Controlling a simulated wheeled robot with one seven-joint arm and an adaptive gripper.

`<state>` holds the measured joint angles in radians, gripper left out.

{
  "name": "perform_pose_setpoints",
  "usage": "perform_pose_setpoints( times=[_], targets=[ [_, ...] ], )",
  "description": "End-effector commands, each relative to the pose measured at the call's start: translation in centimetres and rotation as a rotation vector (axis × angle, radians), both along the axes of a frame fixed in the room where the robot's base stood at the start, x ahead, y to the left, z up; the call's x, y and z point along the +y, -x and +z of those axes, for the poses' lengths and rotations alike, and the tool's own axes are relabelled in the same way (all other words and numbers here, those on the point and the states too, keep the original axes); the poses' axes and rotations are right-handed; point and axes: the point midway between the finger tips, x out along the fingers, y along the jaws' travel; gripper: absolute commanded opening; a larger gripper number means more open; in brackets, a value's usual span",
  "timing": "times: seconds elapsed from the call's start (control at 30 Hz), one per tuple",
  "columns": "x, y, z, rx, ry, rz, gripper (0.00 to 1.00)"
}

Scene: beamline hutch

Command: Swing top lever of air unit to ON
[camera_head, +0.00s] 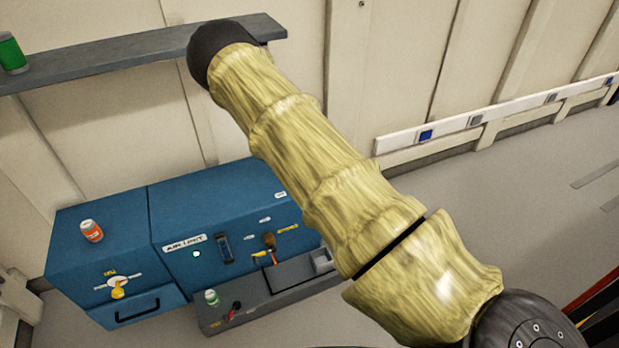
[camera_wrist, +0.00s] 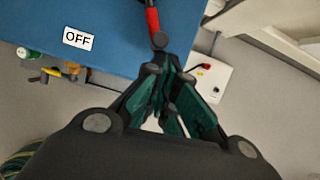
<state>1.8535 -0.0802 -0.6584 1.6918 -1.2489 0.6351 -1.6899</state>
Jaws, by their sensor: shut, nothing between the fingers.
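The blue air unit (camera_head: 213,208) stands against the wall in the head view. In the wrist view its blue surface (camera_wrist: 105,15) fills the upper left and carries a white OFF label (camera_wrist: 78,39). A lever with a red sleeve (camera_wrist: 152,20) enters that view from the top, right of the label. My gripper (camera_wrist: 164,85) is shut and empty. Its dark, green-padded fingers lie just below the red sleeve; I cannot tell whether they touch it. In the head view my arm hides the gripper and the lever.
A grey shelf (camera_head: 140,50) hangs above the unit. An orange bottle (camera_head: 91,231) stands on the blue cabinet's left part. A grey tray (camera_head: 268,307) lies in front. In the wrist view, brass fittings (camera_wrist: 60,73) and a white box (camera_wrist: 210,79) are below. Floor at right is open.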

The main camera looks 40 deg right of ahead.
Motion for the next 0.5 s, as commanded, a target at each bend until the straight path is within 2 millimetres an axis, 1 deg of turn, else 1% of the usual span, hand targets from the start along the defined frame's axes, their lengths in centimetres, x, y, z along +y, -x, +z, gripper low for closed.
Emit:
perform_pose_setpoints(
  times=[0.27,0.5],
  targets=[
    [0.5,-0.9,0.2,-0.003,0.000,0.004,0.00],
    [1.3,-2.2,0.3,-0.009,-0.004,0.009,0.00]
  ],
)
